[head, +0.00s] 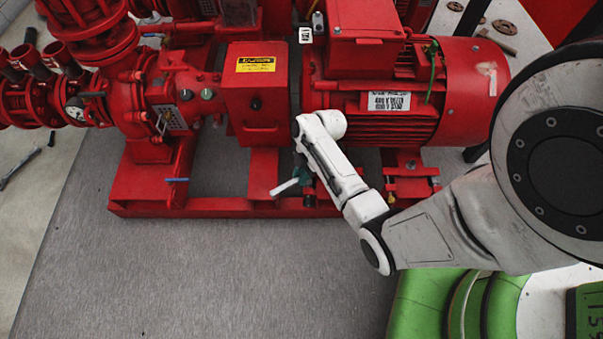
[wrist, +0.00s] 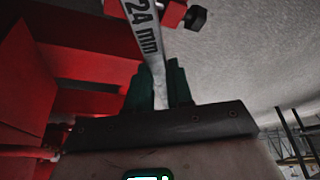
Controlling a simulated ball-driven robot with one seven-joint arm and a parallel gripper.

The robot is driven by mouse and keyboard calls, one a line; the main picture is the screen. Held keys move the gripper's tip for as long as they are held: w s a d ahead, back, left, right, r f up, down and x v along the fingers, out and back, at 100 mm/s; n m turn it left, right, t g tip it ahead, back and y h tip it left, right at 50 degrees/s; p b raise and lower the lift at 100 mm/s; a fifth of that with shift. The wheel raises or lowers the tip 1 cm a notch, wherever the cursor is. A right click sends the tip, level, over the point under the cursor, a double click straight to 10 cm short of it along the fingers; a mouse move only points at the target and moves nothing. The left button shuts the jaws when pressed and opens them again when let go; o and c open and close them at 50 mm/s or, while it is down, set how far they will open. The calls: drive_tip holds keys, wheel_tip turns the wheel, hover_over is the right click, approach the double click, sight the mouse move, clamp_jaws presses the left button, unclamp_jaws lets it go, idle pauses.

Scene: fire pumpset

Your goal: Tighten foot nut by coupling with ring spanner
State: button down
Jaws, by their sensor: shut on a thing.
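My gripper (head: 303,175) has green fingertips and is low in front of the red base frame, below the coupling guard. In the wrist view my gripper (wrist: 161,84) is shut on a grey spanner (wrist: 144,35) marked "24 mm". The spanner (head: 284,187) shows as a short pale bar pointing left in the head view. Its far end runs out of the wrist view at the top, so I cannot tell whether it is on a nut. A dark hex nut or bolt head (wrist: 195,17) sits on a red part, right of the spanner and apart from its visible shaft.
The red coupling guard (head: 257,105) with a yellow label stands between the pump (head: 160,95) and the motor (head: 395,95). The red base rail (head: 220,207) runs along the front. Grey floor (head: 220,275) in front is clear. A tool lies on the floor at left.

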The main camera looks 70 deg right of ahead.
drive_tip(key=shift+f+b, duration=1)
drive_tip(key=shift+f, duration=0.3)
drive_tip(key=shift+s+a+n+p, duration=0.2)
drive_tip(key=shift+s+n+p, duration=0.05)
drive_tip(key=shift+n+p, duration=0.05)
idle(0.6)
drive_tip(key=shift+r, duration=0.1)
drive_tip(key=shift+r+p, duration=2.5)
drive_tip(key=shift+p, duration=0.1)
